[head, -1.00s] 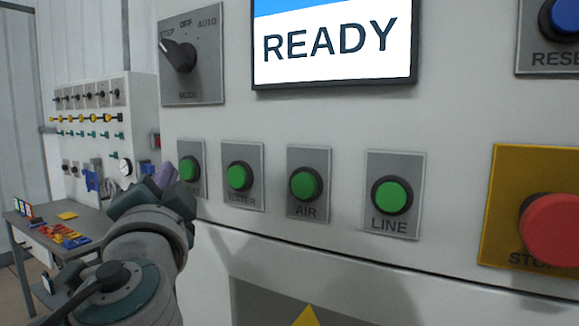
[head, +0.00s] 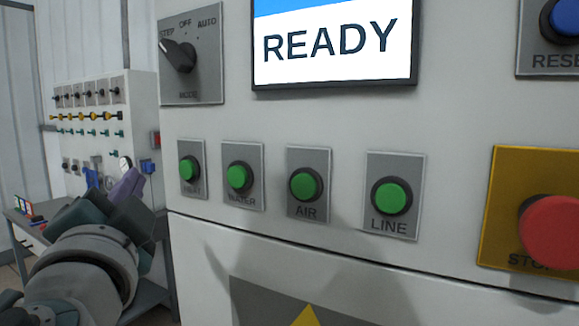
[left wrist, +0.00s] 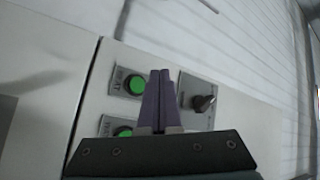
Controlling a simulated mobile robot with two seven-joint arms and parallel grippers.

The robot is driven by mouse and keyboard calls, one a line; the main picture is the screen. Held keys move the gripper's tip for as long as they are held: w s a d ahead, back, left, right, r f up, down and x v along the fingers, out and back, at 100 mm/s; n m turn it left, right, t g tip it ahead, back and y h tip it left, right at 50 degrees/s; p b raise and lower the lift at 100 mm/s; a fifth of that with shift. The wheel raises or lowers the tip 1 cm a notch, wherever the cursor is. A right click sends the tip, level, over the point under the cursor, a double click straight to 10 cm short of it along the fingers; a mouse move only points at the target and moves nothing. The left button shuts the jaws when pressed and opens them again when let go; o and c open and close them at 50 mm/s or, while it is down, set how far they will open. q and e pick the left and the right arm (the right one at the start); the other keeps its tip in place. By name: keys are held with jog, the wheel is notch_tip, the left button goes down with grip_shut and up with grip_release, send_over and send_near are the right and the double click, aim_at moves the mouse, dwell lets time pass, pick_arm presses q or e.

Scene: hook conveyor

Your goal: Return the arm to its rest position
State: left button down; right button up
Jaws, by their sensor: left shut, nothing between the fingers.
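My left gripper (head: 127,184) is at the lower left of the head view, left of the control panel and apart from it. Its purple fingers are closed together and empty, which also shows in the left wrist view (left wrist: 159,95). The panel carries a row of green buttons: a leftmost one (head: 189,169), WATER (head: 239,177), AIR (head: 305,184) and LINE (head: 391,196). The screen (head: 333,42) reads READY. The mode knob (head: 180,55) points to STEP. My right gripper is not in view.
A red stop button (head: 552,232) on a yellow plate and a blue reset button (head: 565,17) are at the right. A wall panel with valves and switches (head: 100,140) stands behind at the left. A table (head: 150,297) lies behind my left arm.

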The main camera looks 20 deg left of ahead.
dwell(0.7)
pick_arm(q)
jog(key=s+d+f+n+g+h, duration=0.25)
jog(key=s+f+g+h, duration=0.4)
jog(key=f, duration=0.85)
jog(key=s+d+f+g+h, duration=0.3)
jog(key=s+d+h, duration=0.1)
jog(key=s+d, duration=0.25)
jog(key=s+d+f+g+h, duration=0.2)
jog(key=s+d+g+h, duration=0.1)
jog(key=s+d, duration=0.35)
notch_tip(320, 180, up, 30)
jog(key=p, duration=3)
jog(key=shift+a+f+m, duration=0.15)
jog(key=shift+a+m, duration=0.3)
